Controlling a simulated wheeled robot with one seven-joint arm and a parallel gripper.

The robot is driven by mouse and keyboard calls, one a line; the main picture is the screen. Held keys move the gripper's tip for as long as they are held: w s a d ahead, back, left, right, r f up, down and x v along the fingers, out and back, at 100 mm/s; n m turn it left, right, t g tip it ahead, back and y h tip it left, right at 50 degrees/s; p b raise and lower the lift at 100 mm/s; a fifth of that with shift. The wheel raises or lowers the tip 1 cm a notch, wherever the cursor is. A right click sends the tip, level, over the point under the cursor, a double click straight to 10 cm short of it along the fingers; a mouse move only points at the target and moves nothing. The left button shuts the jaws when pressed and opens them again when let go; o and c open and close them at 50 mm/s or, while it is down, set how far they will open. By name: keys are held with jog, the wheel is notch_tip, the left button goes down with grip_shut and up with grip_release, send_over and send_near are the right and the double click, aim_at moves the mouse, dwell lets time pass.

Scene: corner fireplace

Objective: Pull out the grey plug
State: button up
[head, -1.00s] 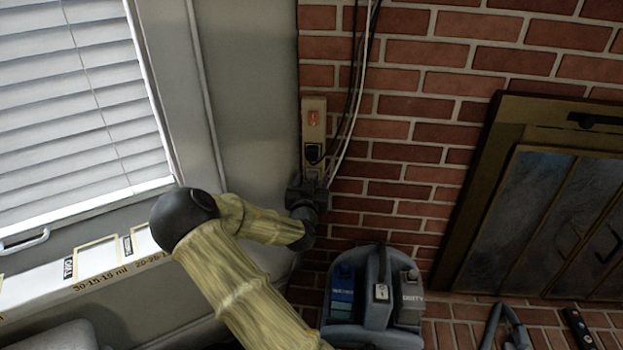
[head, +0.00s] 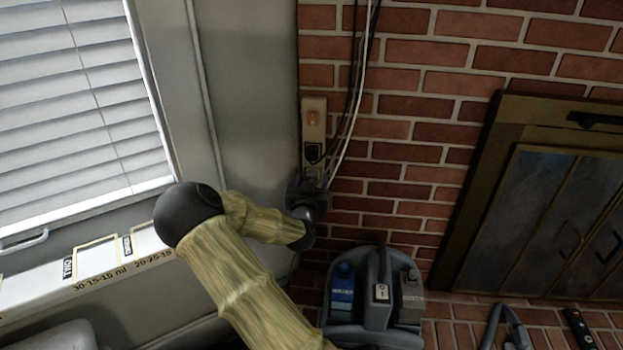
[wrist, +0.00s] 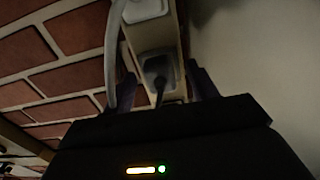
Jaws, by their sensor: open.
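The grey plug (wrist: 158,72) sits in a socket of the pale power strip (wrist: 168,30), with a dark cord running from it towards my gripper. The strip is also in the head view (head: 305,133), upright on the wall, but the grey plug is hidden there behind my gripper (head: 313,178). In the wrist view, my gripper (wrist: 161,84) is open with one finger on each side of the plug. I cannot tell whether the fingers touch it.
A white plug (wrist: 145,9) with a pale cord is in the strip beyond the grey one. A black plug (head: 314,153) and a red switch (head: 313,117) are above my gripper. Cables (head: 357,90) hang beside the strip. A grey-blue caddy (head: 375,310) stands below.

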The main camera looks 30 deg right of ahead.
grip_shut()
jog(key=shift+s+a, duration=0.1)
jog(key=shift+v, duration=2.9)
